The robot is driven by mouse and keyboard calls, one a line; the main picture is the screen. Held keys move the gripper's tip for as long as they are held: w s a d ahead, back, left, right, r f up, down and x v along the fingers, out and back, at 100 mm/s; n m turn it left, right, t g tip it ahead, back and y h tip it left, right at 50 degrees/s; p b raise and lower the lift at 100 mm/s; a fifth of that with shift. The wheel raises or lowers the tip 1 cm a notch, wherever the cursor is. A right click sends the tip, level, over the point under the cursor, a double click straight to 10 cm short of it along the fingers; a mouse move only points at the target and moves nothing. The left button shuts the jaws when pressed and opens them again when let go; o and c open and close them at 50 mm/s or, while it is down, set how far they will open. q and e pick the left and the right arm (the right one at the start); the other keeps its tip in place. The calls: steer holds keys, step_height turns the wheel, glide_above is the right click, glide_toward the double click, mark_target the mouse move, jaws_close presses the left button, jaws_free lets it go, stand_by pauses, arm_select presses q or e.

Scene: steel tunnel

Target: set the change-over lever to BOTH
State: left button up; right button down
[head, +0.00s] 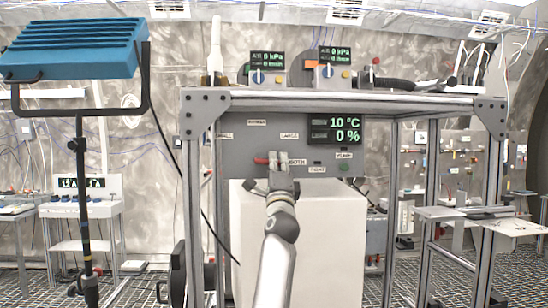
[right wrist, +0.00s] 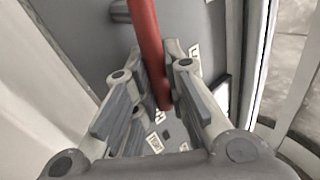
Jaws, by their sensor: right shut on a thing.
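The change-over lever is a red bar (head: 262,160) on the grey panel (head: 240,150) in the head view, to the left of the BOTH label (head: 297,162). It lies roughly level there. My right gripper (head: 278,164) covers the bar's right part. In the right wrist view the red lever (right wrist: 147,40) comes down from the top, and its end sits between the fingers of the right gripper (right wrist: 152,92), which is shut on it. The lever's pivot is hard to make out. My left gripper is not in view.
A large white box (head: 335,235) stands below the panel, close under my right arm. A steel frame table (head: 340,102) with gauges surrounds the panel. A display (head: 336,130) reads 10 °C and 0 %. A blue lamp (head: 75,48) on a stand is at left.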

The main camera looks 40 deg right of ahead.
steer(key=shift+f+m+g+h, duration=0.35)
steer(key=shift+m+g+h, duration=0.15)
steer(key=shift+m, duration=0.4)
steer(key=c, duration=1.7)
jaws_free()
steer(key=shift+c, duration=0.2)
steer(key=v, duration=1.2)
